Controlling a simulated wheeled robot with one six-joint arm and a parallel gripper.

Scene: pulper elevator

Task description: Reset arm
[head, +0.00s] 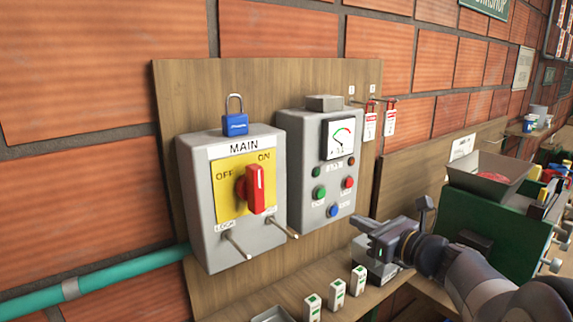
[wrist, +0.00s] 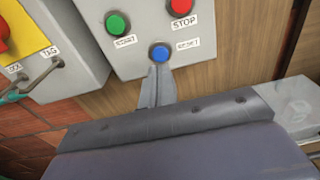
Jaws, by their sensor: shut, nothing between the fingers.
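My gripper (head: 366,238) is in front of the lower right of the grey control box (head: 296,150), its fingers pointing at the panel. In the wrist view its fingers (wrist: 158,84) are shut and empty, with their tips just below the blue RESET button (wrist: 159,53). I cannot tell whether they touch the box. The blue button also shows in the head view (head: 334,211). The green START button (wrist: 117,23) and red STOP button (wrist: 180,6) are above it. My arm reaches in from the lower right.
Left is the MAIN box (head: 202,215) with a red handle (head: 256,188), a blue padlock (head: 235,122) on top and two protruding pegs. Red-and-white tags (head: 390,122) hang at the board's upper right. Small white-and-green blocks (head: 337,294) stand below. A green machine (head: 490,225) stands right.

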